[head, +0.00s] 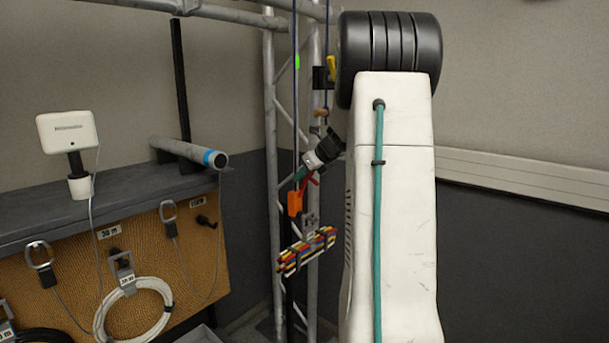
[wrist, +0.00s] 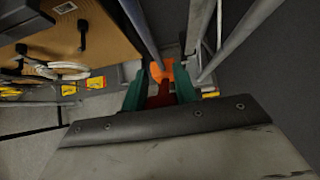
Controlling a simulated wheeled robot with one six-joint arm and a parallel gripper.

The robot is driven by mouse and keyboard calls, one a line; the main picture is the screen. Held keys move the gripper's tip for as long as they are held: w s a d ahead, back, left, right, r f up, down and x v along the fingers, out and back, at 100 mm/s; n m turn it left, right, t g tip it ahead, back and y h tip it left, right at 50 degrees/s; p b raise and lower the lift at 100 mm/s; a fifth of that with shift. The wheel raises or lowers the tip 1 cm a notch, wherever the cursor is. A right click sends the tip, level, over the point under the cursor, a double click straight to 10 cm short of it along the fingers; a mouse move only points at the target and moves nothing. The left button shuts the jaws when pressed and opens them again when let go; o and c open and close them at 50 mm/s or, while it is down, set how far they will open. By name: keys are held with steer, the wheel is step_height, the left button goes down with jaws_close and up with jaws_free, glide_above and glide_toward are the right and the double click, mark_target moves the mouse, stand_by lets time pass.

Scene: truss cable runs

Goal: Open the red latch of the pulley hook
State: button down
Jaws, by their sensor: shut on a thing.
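The orange pulley hook body (head: 294,203) hangs on a dark line in front of the truss. The red latch (head: 312,179) shows beside and above it. My gripper (head: 301,175), with teal fingers, is at the latch. In the wrist view the red latch (wrist: 160,96) lies between the teal fingers of my gripper (wrist: 160,90), which are shut on it. The orange body also shows just beyond the fingertips (wrist: 157,72). The latch's joint with the hook is too small to judge whether it is open.
A multicoloured cable bundle (head: 307,250) hangs below the hook on a grey fitting (head: 311,222). Grey truss poles (head: 271,120) stand close behind. At left, a dark shelf (head: 60,215) holds a grey tube (head: 187,152), above a board with hanging cable coils (head: 130,290).

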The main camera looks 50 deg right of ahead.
mark_target(318, 183)
steer(key=shift+f, duration=0.15)
steer(key=c, duration=1.1)
jaws_free()
steer(key=shift+w, duration=0.1)
steer(key=v, duration=0.8)
